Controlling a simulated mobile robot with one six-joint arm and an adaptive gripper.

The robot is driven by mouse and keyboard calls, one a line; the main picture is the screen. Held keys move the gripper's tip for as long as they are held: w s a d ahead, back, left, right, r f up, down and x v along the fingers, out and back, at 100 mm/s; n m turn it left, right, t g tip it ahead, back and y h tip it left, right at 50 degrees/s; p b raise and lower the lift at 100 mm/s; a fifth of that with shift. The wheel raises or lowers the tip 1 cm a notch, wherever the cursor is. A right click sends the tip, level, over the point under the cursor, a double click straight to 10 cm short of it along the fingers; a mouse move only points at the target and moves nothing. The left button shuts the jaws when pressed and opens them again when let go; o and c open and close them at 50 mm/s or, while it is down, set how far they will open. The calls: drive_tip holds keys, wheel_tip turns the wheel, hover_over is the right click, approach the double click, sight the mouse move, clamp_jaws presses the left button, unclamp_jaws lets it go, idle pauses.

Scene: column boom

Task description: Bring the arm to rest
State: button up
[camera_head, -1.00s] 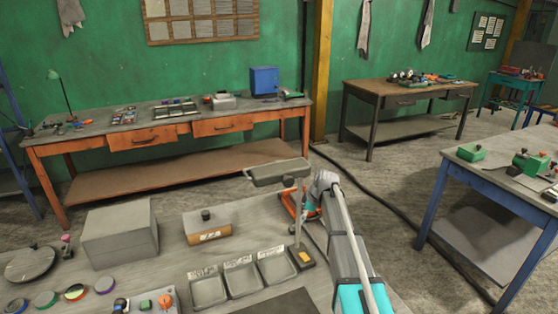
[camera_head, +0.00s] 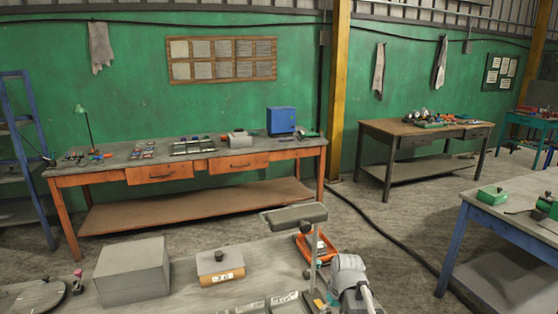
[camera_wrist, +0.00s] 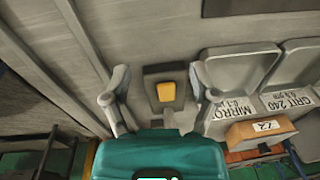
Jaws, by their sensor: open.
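My gripper (camera_wrist: 159,84) shows in the wrist view with its two grey fingers spread apart and nothing between them. Beyond the fingers is a dark block with a yellow pad (camera_wrist: 166,92) on the bench; I cannot tell the exact gap. In the head view a grey part of my arm (camera_head: 351,276) stands at the lower edge, right of a lamp-like stand (camera_head: 295,215). My fingers cannot be made out in the head view.
An orange bench (camera_head: 75,205) stands behind, a blue-legged bench (camera_head: 452,245) at right.

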drive_tip(key=s+m, duration=0.1)
drive_tip(key=s, duration=0.2)
drive_tip(key=s+m+h, duration=0.1)
drive_tip(key=s, duration=0.3)
drive_tip(key=shift+s+a+f+m+g, duration=0.1)
drive_tip(key=shift+s+a+m+g, duration=0.1)
drive_tip(key=shift+s+m+g, duration=0.1)
drive_tip(key=shift+s+d+m, duration=0.25)
drive_tip(key=shift+s+m, duration=0.05)
drive_tip(key=shift+s, duration=0.15)
drive_tip(key=shift+a, duration=0.1)
